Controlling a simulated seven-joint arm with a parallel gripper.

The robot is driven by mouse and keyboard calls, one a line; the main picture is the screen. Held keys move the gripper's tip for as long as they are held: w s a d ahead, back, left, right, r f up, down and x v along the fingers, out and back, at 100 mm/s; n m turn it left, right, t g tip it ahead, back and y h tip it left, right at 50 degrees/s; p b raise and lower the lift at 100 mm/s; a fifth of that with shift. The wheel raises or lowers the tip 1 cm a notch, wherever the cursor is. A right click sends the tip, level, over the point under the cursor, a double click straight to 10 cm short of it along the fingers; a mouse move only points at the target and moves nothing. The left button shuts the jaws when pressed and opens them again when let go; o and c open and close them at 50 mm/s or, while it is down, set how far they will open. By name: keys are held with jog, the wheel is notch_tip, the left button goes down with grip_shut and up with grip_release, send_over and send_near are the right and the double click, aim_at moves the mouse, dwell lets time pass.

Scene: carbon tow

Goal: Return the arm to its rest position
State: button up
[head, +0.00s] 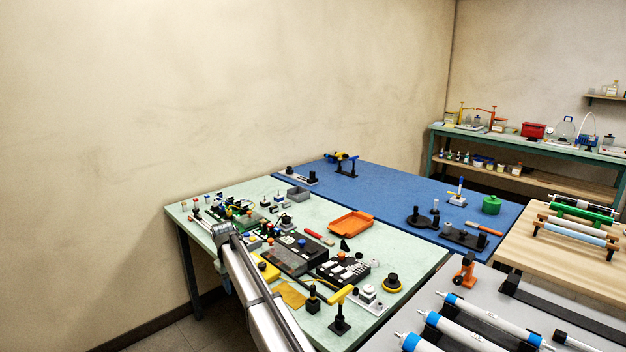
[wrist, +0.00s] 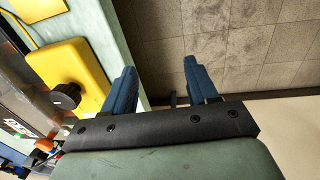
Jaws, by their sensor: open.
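My gripper (wrist: 159,77) shows in the wrist view with its two blue fingers apart and nothing between them. Bare floor tiles lie beyond the gap. In the head view my silver arm reaches up from the bottom edge to the left front side of the pale green table (head: 400,254). The gripper is mostly hidden behind my arm there. A yellow block with a black knob (wrist: 67,96) lies left of the fingers in the wrist view, apart from them. The table edge (wrist: 122,32) runs close beside the left finger.
The green table is crowded with small parts, dark electronic boxes and an orange tray (head: 351,224). A blue-topped table (head: 385,188) adjoins behind. White rollers (head: 492,316) lie on a grey surface at the lower right. Floor (wrist: 235,50) is open beyond the table edge.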

jog(key=s+d+f, duration=0.3)
jog(key=s+f, duration=0.2)
jog(key=f, duration=0.3)
jog(key=s+d+f+m, duration=0.1)
jog(key=s+d+f, duration=0.25)
jog(key=f, duration=0.45)
jog(key=s+d+f, duration=0.2)
jog(key=s+f, duration=0.4)
jog(key=f, duration=0.2)
jog(key=s+d+f+m+g, duration=0.1)
jog(key=s+d+f+m, duration=0.1)
jog(key=s+d+f, duration=0.75)
jog(key=s+d+f+m+g, duration=0.1)
jog(key=s+d+f, duration=0.1)
jog(key=s+d, duration=0.25)
jog(key=s+d+f+g, duration=0.1)
jog(key=s+d+f, duration=0.2)
jog(key=d, duration=0.3)
jog(key=s+d+m+g, duration=0.1)
jog(key=s+d, duration=0.4)
jog(key=s, duration=0.5)
jog(key=s+d+f+m+g, duration=0.1)
jog(key=s+d, duration=0.4)
jog(key=s, duration=0.5)
jog(key=s+d+f+m+g, duration=0.1)
jog(key=s+d, duration=0.4)
jog(key=s, duration=0.5)
jog(key=shift+d+m+g+y, duration=0.25)
jog(key=shift+m+g+y, duration=0.15)
jog(key=shift+m+g, duration=0.5)
